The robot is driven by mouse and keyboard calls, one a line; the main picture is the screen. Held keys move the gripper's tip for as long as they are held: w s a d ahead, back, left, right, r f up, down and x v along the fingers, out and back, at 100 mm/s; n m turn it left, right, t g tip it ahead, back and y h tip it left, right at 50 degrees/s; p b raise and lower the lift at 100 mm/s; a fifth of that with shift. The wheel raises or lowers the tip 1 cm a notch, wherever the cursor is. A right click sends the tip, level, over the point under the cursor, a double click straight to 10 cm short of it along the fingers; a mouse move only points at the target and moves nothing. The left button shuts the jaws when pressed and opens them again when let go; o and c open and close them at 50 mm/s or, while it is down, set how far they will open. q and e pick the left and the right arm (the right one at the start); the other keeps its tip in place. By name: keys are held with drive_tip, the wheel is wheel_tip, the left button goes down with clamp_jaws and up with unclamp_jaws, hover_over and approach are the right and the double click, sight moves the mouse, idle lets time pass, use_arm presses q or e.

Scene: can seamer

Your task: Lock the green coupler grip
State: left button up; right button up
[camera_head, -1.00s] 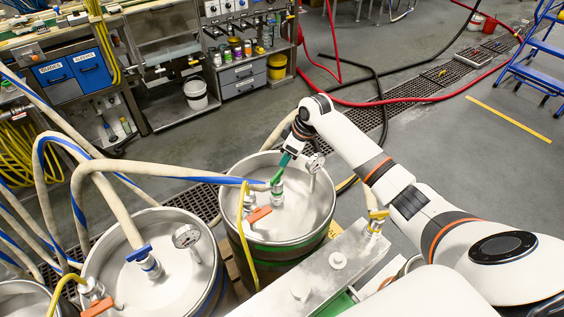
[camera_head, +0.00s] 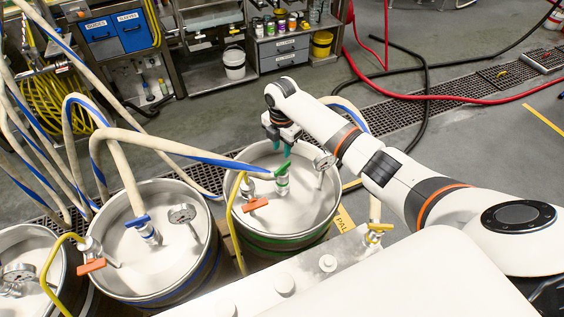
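The green coupler grip (camera_head: 283,168) sits on top of the metal coupler (camera_head: 282,186) on the green-banded keg (camera_head: 262,217), where a blue-striped hose joins. My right gripper (camera_head: 281,149) is just behind and above the grip, pointing down. Its two teal fingertips show apart with a gap between them and nothing held. The fingertips look close to the grip, but I cannot tell for sure if they touch it. My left gripper is not in view.
A pressure gauge (camera_head: 324,161) and an orange valve handle (camera_head: 255,204) flank the coupler. A blue-banded keg (camera_head: 175,262) with a blue grip (camera_head: 138,221) stands to the left. A metal beam (camera_head: 245,297) lies in front. Hoses arch at left.

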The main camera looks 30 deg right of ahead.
sight(283, 167)
wheel_tip(283, 167, down, 9)
drive_tip(key=shift+d+f, duration=0.1)
idle(0.3)
clamp_jaws()
